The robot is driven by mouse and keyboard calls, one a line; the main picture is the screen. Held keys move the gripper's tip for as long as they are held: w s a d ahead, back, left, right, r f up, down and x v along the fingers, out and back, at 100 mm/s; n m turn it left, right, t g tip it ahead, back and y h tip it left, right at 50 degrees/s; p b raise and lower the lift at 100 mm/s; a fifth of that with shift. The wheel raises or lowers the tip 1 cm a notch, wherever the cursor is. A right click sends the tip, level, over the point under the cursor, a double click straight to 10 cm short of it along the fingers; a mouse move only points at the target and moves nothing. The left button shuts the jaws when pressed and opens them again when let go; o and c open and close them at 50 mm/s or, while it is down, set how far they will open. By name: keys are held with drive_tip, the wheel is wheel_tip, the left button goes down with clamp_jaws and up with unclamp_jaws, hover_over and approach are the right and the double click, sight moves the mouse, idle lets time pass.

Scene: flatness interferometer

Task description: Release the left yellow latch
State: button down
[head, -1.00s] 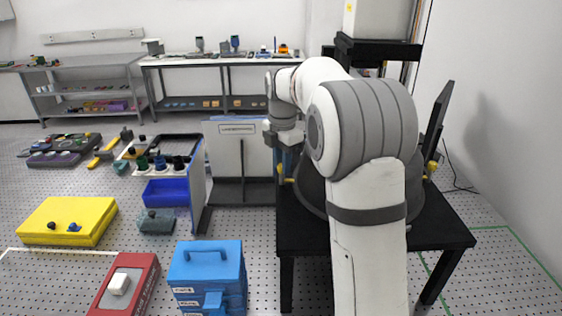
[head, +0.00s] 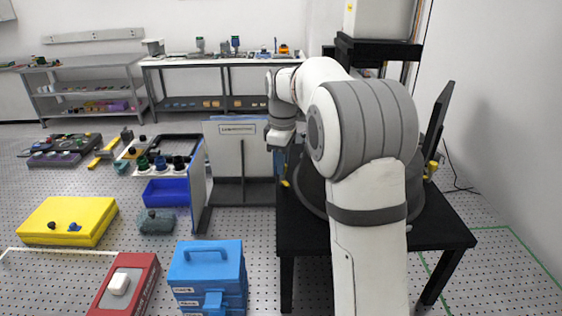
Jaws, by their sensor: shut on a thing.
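The left yellow latch (head: 286,183) shows as a small yellow piece at the left edge of the black table (head: 440,236), beside the dark round body of the instrument. My gripper (head: 281,172) is at this latch, pointing down, and is shut on it. The fingertips are small and partly hidden, so the exact grip is hard to see. A second yellow latch (head: 431,169) is on the right side of the instrument. My arm hides most of the instrument between the two latches.
A grey-white panel stand (head: 240,160) is close to the left of my gripper. A dark flat panel (head: 438,120) rises on the table's right. A blue box (head: 207,268), a red box (head: 125,290) and a yellow case (head: 68,221) are on the floor at left.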

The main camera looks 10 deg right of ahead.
drive_tip(key=m, duration=0.5)
drive_tip(key=shift+r, duration=0.15)
drive_tip(key=shift+w+m, duration=0.1)
drive_tip(key=shift+m, duration=0.2)
idle(0.3)
drive_tip(key=c, duration=1.2)
unclamp_jaws()
wheel_tip(320, 180, up, 8)
drive_tip(key=shift+f+b, duration=0.2)
drive_tip(key=shift+b, duration=0.5)
